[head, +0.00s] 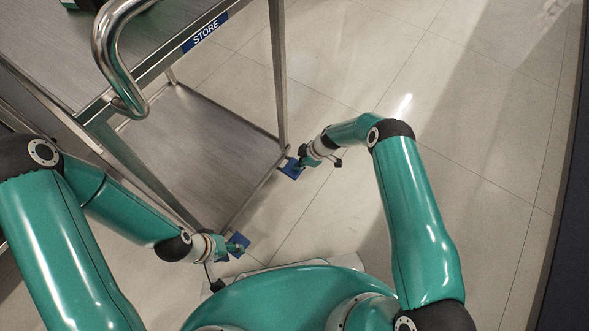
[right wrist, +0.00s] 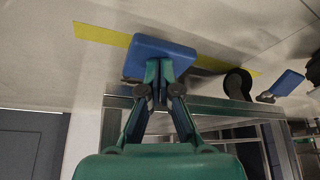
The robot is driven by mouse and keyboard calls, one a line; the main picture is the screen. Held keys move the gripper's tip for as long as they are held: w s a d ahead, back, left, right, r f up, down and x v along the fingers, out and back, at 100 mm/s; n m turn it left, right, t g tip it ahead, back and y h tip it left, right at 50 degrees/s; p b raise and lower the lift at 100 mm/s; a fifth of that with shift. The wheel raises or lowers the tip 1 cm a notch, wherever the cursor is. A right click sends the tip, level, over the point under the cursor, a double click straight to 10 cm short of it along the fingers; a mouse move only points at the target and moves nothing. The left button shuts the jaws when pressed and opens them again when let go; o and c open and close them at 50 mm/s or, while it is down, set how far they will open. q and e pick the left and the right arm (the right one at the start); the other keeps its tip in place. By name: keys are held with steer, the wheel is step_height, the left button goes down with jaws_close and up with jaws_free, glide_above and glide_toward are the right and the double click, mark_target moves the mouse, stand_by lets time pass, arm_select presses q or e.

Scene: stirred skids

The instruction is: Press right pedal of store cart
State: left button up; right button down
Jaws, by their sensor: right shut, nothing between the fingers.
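The store cart (head: 200,150) is a grey metal cart with a blue STORE label (head: 205,33) on its upper edge. Its right pedal (head: 290,170) is a blue plate low at the cart's near right corner. My right gripper (head: 303,161) is shut and empty, its tips at the right pedal. In the right wrist view the shut fingertips (right wrist: 159,66) overlap the blue pedal (right wrist: 165,50); I cannot tell whether they press it. The left pedal (head: 238,240) is also blue, with my left gripper (head: 236,247) beside it. Its fingers are too small to read.
A curved metal handle (head: 107,50) rises from the cart's near side. A dark caster (right wrist: 237,85) stands between the pedals in the right wrist view, near a yellow floor stripe (right wrist: 100,33). The tiled floor (head: 450,100) right of the cart is clear.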

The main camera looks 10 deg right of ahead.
step_height(320, 180, down, 4)
steer(key=b, duration=0.4)
steer(key=shift+d+r, duration=0.1)
steer(key=shift+r, duration=0.3)
steer(key=d, duration=0.1)
steer(key=s+d+r, duration=0.1)
steer(key=shift+d, duration=0.3)
steer(key=v, duration=1.2)
steer(key=shift+f, duration=0.1)
